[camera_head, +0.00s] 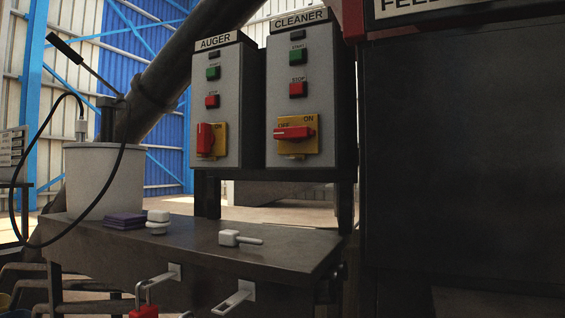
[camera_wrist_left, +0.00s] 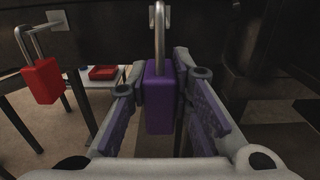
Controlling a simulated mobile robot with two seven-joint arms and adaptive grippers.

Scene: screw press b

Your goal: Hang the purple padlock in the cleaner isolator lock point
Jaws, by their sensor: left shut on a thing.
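The purple padlock (camera_wrist_left: 158,100) is upright between the fingers of my left gripper (camera_wrist_left: 160,95) in the left wrist view, with its steel shackle pointing up. The gripper is shut on its body. I cannot tell whether the shackle's top touches anything. In the head view the cleaner isolator (camera_head: 295,133) has a red handle lying horizontal on a yellow plate, towards OFF. Its lock point is small and unclear at the plate's lower edge. Neither gripper shows in the head view.
A red padlock (camera_head: 145,310) hangs on a hook under the bench (camera_head: 290,262), also in the left wrist view (camera_wrist_left: 41,82). Another hook (camera_head: 233,299) is beside it. The auger box (camera_head: 217,100) is left of the cleaner box.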

